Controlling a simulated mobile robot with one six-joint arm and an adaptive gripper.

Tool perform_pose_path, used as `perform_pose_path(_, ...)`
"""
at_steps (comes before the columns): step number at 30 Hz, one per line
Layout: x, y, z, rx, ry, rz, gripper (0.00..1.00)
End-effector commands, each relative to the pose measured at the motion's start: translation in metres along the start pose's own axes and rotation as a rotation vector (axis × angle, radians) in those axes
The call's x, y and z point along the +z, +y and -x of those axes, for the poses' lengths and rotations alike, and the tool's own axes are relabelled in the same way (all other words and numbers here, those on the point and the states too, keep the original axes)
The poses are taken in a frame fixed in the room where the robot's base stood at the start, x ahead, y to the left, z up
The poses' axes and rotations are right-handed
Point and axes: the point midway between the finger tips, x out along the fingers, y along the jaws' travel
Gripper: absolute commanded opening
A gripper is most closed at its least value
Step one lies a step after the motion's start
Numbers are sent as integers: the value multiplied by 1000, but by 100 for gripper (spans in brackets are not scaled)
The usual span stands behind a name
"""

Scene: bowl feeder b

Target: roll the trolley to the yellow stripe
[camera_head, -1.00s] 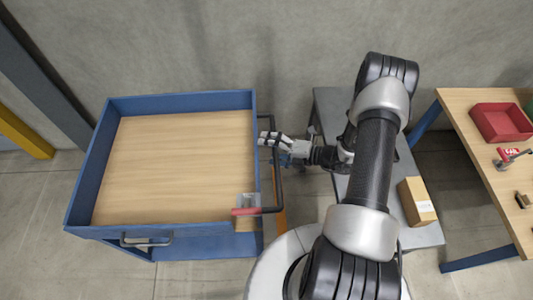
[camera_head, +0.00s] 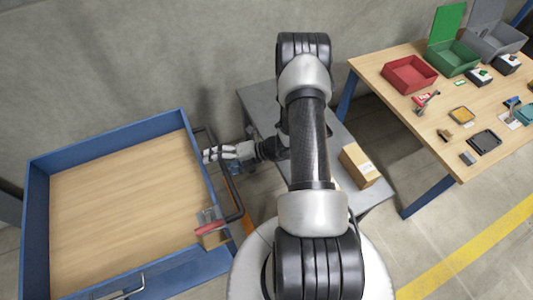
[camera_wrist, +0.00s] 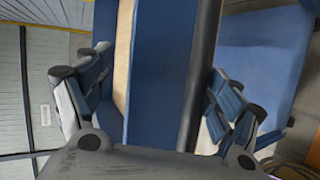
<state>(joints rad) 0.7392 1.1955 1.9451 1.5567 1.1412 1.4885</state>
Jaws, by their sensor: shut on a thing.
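The trolley (camera_head: 195,150) is a blue box-like cart with a wooden deck, at the left of the head view. Its dark push handle (camera_head: 238,205) is on its right side. My gripper (camera_head: 208,155) is shut on that handle near its far end. In the wrist view the dark handle bar (camera_wrist: 201,80) runs between the two fingers of my gripper (camera_wrist: 160,100). The yellow stripe (camera_head: 470,245) lies on the floor at the lower right of the head view, well apart from the trolley.
A grey bench (camera_head: 262,105) with a cardboard box (camera_head: 360,166) stands right of the trolley. A wooden table (camera_head: 400,110) with bins and small parts stands farther right. A concrete wall (camera_head: 130,60) is behind. Floor (camera_head: 430,232) between table and stripe is clear.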

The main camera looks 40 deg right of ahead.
Motion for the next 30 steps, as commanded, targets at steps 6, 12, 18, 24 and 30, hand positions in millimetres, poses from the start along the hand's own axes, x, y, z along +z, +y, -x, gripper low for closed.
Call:
perform_pose_path(6, 0, 9, 19, 30, 2, -4, 64)
perform_pose_path(12, 0, 6, 33, 30, 1, -4, 63)
perform_pose_path(18, -1, 2, 47, 29, 1, -4, 64)
perform_pose_path(24, 0, -4, 59, 27, -1, -2, 38)
perform_pose_path(30, 0, -9, 72, 25, -2, -1, 38)
